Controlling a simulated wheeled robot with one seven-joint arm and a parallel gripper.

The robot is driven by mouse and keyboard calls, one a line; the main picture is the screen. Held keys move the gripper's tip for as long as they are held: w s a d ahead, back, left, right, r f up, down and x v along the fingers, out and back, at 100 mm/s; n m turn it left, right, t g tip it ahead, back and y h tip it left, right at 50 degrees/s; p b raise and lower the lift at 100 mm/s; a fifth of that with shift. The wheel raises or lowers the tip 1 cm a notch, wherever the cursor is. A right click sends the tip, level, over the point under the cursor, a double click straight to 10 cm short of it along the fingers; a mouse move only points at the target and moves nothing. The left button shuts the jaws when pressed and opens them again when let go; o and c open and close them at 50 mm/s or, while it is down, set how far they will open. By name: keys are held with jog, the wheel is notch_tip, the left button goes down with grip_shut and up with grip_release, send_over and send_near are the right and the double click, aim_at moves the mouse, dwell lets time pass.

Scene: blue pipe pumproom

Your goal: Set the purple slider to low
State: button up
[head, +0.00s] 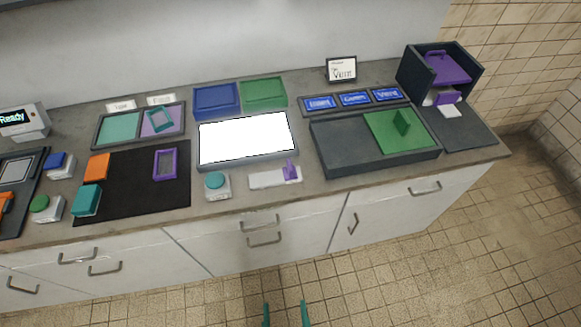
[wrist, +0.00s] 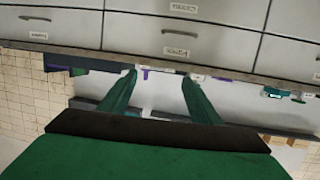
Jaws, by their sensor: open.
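The purple slider (head: 291,169) is an upright purple knob near the right end of a short white track (head: 264,180) at the front of the counter. No low or high marking on the track is legible. My gripper (head: 285,313) shows as two teal fingertips at the bottom of the head view, over the floor in front of the cabinets, well apart from the slider. In the wrist view my gripper (wrist: 158,75) is open and empty, its fingers apart. The wrist picture is upside down, and small purple bits at the counter edge are too unclear to name.
A teal round button (head: 215,181) stands just left of the track. A lit white panel (head: 247,138) lies behind it, and a dark tray with a green plate (head: 399,130) is to the right. Cabinet handles (head: 263,241) stick out below. The floor in front is clear.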

jog(key=shift+w+d+f, duration=0.15)
jog(key=shift+w, duration=0.05)
jog(key=c, duration=0.5)
jog(key=shift+w+d+f+m+g+h, duration=0.3)
jog(key=shift+w+d+f+m+h, duration=0.2)
jog(key=shift+w+d+f+m, duration=0.5)
grip_shut()
jog(key=w+d+f+m+g+y, duration=0.1)
jog(key=w+d+f+m, duration=0.3)
jog(key=w, duration=0.4)
jog(key=w+d+f+m, duration=0.2)
jog(key=w+d+m, duration=0.2)
jog(key=w+m, duration=0.3)
jog(key=w+d+r+t+y, duration=0.1)
jog(key=w+d+r+y, duration=0.1)
jog(key=r, duration=0.4)
jog(key=w+d+r+t+y, duration=0.2)
jog(key=w+d+r+y, duration=0.1)
jog(key=w+r, duration=0.4)
jog(key=shift+w+r+m+y, duration=0.15)
jog(key=shift+m+y, duration=0.25)
jog(key=shift+y, duration=0.3)
